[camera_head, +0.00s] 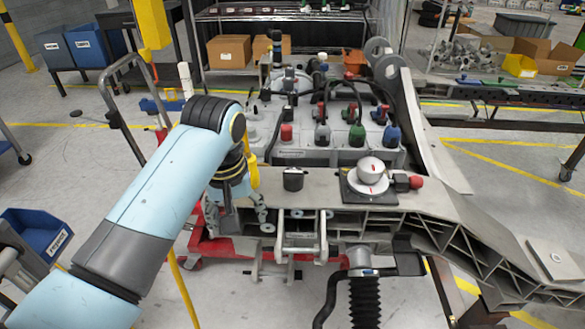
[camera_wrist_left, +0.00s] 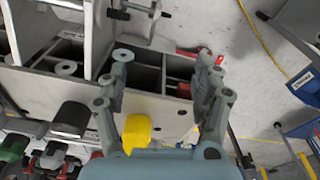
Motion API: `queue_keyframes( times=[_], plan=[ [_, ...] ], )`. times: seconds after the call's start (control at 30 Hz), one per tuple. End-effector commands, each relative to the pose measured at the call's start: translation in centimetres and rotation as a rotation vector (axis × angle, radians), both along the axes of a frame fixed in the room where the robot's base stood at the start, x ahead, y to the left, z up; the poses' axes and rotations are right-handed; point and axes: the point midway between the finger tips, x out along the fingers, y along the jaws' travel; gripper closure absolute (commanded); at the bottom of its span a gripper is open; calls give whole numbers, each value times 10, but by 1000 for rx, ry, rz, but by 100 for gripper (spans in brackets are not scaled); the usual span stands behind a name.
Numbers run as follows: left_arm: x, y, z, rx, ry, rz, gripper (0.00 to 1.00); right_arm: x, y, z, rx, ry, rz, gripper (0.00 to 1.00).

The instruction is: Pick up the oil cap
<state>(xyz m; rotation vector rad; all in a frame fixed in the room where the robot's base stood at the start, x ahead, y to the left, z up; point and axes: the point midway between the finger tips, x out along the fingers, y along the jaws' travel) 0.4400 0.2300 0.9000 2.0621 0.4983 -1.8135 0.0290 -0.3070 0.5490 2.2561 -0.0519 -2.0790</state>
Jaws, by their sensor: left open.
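Which cap is the oil cap is not marked. A yellow cap-like piece (camera_head: 252,163) stands at the left end of the fixture, partly hidden behind my left wrist; it also shows in the left wrist view (camera_wrist_left: 136,130) near the base of my fingers. A black cap (camera_head: 293,179) stands upright on the front beam, right of my left gripper (camera_head: 240,212); it also shows in the left wrist view (camera_wrist_left: 72,118). My left gripper, also in the left wrist view (camera_wrist_left: 170,72), is open and empty, its fingers pointing down by the beam's left end. My right gripper is not in view.
The grey chassis beam (camera_head: 440,212) has open pockets and runs right. Behind stand red (camera_head: 287,133), green (camera_head: 357,135) and blue (camera_head: 391,134) caps among hoses. A white round knob (camera_head: 371,172) sits on a plate. A blue bin (camera_head: 38,232) is at left.

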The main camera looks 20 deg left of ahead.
Motion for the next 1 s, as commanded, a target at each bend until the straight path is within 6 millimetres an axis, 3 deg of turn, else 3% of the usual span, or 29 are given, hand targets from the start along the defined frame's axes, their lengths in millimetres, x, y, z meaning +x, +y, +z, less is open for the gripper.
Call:
queue_keyframes(
  times=[0.03, 0.07, 0.4, 0.63, 0.77, 1.0],
  plan=[
    [11, -4, 25, -9, -5, 27, 33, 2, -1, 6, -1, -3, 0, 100],
    [17, -7, 32, -14, 0, 45, 33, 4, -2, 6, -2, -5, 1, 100],
    [83, -45, 79, -50, 67, 200, 33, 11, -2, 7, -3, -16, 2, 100],
    [115, -69, 119, -53, 106, 282, 33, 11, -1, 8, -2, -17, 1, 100],
    [119, -73, 115, -49, 119, 301, 33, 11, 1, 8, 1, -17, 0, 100],
    [119, -73, 78, -50, 117, 301, 33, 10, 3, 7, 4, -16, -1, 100]
  ],
)
